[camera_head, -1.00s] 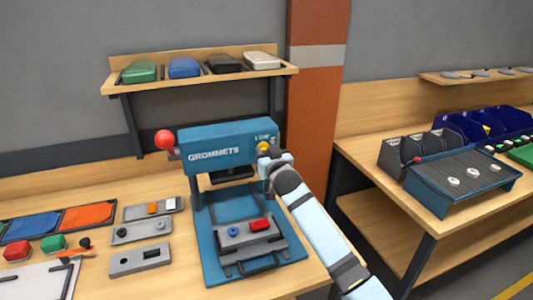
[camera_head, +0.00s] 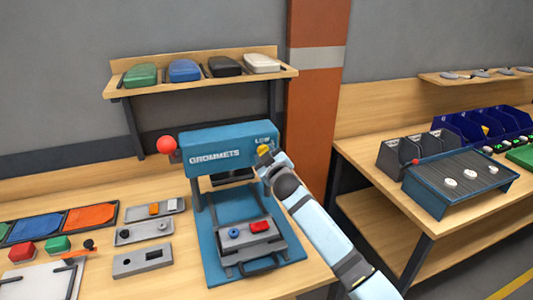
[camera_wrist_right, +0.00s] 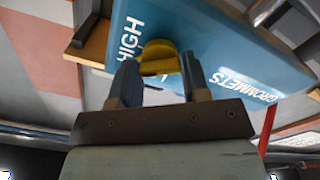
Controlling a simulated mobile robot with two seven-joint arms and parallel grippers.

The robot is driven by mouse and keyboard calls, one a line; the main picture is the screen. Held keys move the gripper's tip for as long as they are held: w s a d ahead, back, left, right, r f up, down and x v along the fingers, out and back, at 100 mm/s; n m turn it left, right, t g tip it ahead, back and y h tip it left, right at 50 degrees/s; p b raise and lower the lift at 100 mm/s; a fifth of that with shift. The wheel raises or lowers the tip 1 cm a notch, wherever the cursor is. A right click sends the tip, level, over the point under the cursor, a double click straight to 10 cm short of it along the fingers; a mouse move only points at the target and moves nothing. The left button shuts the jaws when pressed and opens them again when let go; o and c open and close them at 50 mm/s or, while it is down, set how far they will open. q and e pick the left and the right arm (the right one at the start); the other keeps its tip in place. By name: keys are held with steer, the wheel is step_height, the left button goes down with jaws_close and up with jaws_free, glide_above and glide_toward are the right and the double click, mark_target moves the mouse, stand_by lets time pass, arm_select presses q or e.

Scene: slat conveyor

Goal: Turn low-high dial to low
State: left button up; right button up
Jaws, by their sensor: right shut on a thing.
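The blue press marked GROMMETS (camera_head: 225,142) stands on the wooden bench. Its yellow low-high dial (camera_head: 263,149) is on the right of the front face, below the word LOW. In the right wrist view the dial (camera_wrist_right: 159,58) sits between the fingers, with HIGH printed beside it; the other word is mostly hidden. My right gripper (camera_wrist_right: 160,75) is shut on the dial; in the head view the gripper (camera_head: 265,160) reaches it from the lower right. The dial's pointing direction cannot be told. My left gripper is not in view.
A red ball-ended lever (camera_head: 166,145) sticks out at the press's left. A grey fixture with a red block (camera_head: 260,226) lies on the press base. Grey plates (camera_head: 142,232) lie to the left. A shelf (camera_head: 200,82) hangs behind, and another bench stands right.

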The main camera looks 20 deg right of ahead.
steer(key=n+p, duration=0.3)
steer(key=n, duration=0.8)
stand_by(0.5)
steer(key=o, duration=0.9)
steer(key=shift+s, duration=0.1)
steer(key=s, duration=0.4)
steer(key=s+b, duration=0.1)
steer(key=s, duration=0.8)
steer(key=shift+s+d+b, duration=0.25)
steer(key=shift+s+b, duration=0.05)
steer(key=shift+b, duration=0.05)
